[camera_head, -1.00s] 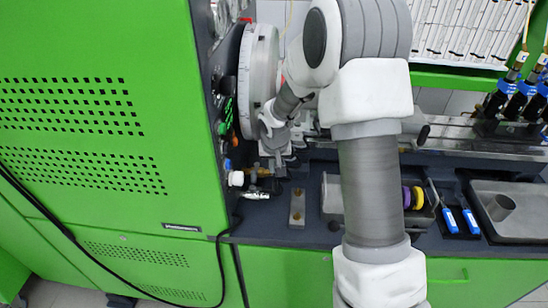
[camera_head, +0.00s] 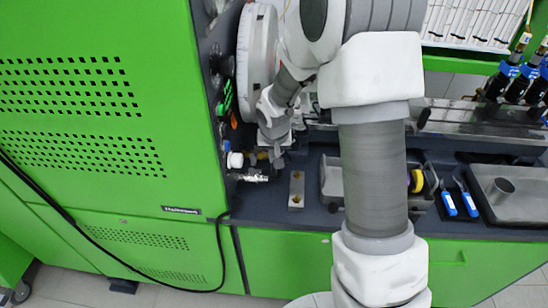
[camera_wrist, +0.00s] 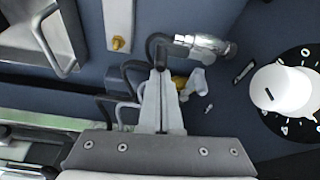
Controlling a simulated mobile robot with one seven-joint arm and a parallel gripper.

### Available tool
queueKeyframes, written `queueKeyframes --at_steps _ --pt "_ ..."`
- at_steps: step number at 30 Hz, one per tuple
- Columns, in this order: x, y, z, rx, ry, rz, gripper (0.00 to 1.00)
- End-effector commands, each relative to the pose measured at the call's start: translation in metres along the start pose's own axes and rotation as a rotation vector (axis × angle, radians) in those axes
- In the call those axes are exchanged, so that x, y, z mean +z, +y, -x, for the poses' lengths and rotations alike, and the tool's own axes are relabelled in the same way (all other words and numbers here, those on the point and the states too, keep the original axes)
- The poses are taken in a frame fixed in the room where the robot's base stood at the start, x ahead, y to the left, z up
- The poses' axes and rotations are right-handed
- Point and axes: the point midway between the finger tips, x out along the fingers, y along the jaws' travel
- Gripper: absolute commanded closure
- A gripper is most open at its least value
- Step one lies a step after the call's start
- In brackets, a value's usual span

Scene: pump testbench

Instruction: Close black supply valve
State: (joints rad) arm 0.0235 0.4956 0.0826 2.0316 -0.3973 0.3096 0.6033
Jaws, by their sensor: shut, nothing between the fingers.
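My gripper (camera_wrist: 161,78) is shut and empty, its two fingers together. In the wrist view its tips lie beside a black elbow (camera_wrist: 157,46) joined to a chrome fitting (camera_wrist: 203,45); I cannot tell whether they touch. A brass-coloured fitting with a pale lever (camera_wrist: 196,83) sits just right of the fingers. In the head view my gripper (camera_head: 277,158) is beside the green machine's side, close to the chrome fitting (camera_head: 252,177) and a white cap (camera_head: 235,160). I cannot tell for certain which part is the black supply valve.
A white knob (camera_wrist: 282,88) on a black marked dial is at the right of the wrist view. The green cabinet (camera_head: 90,110) stands left of my arm. A metal block (camera_head: 296,190), a bin and a grey tray (camera_head: 515,215) are on the dark bench.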

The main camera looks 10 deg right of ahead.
Motion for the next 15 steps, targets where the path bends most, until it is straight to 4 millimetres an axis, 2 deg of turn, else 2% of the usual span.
queueKeyframes --at_steps 15 --pt "0.0064 -0.0003 -0.0005 0.028 0.001 -0.08 1.0"
